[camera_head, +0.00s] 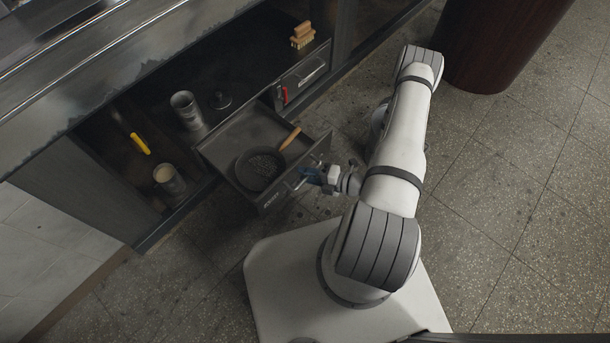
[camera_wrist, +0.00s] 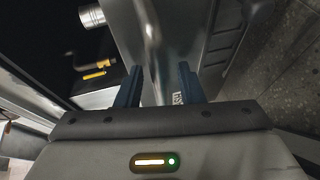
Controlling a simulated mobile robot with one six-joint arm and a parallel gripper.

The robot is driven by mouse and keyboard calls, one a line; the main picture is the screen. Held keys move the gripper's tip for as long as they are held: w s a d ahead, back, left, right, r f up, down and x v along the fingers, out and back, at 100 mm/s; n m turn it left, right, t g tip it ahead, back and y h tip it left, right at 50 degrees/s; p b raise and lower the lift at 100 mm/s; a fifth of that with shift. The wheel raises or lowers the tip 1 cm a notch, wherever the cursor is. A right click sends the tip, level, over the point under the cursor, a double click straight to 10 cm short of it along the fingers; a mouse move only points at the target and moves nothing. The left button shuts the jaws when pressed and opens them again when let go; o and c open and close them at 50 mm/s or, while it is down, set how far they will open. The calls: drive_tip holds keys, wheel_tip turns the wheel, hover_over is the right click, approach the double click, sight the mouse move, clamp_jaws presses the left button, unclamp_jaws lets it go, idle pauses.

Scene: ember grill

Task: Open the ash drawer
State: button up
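A drawer (camera_head: 235,137) in the dark cabinet is pulled well out in the head view. A dark frying pan (camera_head: 259,170) with a wooden handle lies in it. The label on its front is too small to read, so I cannot tell whether it is the ash drawer. My gripper (camera_head: 308,176) is at the handle on this drawer's front.
A second labelled drawer front (camera_head: 305,72) with a red piece is to the right, set back. A metal cup (camera_head: 186,108), a brush (camera_head: 302,36), a yellow-handled tool (camera_head: 139,143) and another cup (camera_head: 169,179) are in the cabinet. A brown round bin (camera_head: 500,35) stands on the floor.

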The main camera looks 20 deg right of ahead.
drive_tip(key=p+v, duration=0.1)
drive_tip(key=v, duration=0.6)
drive_tip(key=shift+s+d+p, duration=0.25)
drive_tip(key=shift+d+p, duration=0.05)
drive_tip(key=shift+p, duration=0.1)
